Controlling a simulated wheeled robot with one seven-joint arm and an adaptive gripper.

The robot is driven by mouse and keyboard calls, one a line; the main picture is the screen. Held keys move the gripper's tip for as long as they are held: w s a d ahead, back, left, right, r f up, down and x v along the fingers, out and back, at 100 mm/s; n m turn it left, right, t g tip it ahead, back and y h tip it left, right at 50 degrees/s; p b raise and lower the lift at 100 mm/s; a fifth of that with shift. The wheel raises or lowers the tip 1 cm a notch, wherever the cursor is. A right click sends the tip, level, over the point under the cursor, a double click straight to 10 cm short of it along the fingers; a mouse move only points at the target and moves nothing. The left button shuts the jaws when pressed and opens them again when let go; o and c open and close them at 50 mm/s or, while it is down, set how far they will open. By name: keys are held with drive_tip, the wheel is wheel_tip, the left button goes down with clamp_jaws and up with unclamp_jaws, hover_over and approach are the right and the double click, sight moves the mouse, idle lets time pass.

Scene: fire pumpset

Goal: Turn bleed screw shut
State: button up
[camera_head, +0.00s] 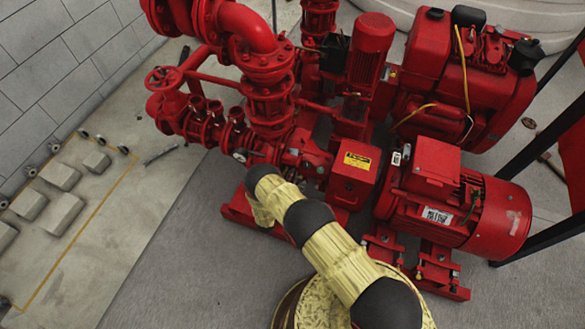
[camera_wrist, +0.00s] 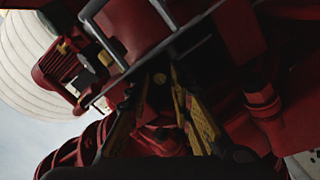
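My gripper (camera_wrist: 161,84) shows in the wrist view, its two yellow and black fingers pointing up into a dark space among red pump parts. The fingertips are apart, with a gap between them. A small round brass-coloured piece (camera_wrist: 160,78), which looks like the bleed screw, shows at the gap; I cannot tell whether the fingers touch it. In the head view my arm reaches to the pump casing (camera_head: 312,160), and my gripper and the screw are hidden behind the arm. The screw's turn position cannot be made out.
A red box with a yellow label (camera_head: 358,162) stands close right of my arm. A red motor (camera_head: 470,215) is farther right. Red pipes and a handwheel (camera_head: 163,78) are at upper left. Grey floor (camera_head: 165,260) is clear at lower left.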

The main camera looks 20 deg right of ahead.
drive_tip(key=shift+b+x, duration=0.35)
drive_tip(key=shift+x, duration=1.1)
drive_tip(key=shift+c, duration=0.7)
drive_tip(key=c, duration=0.4)
clamp_jaws()
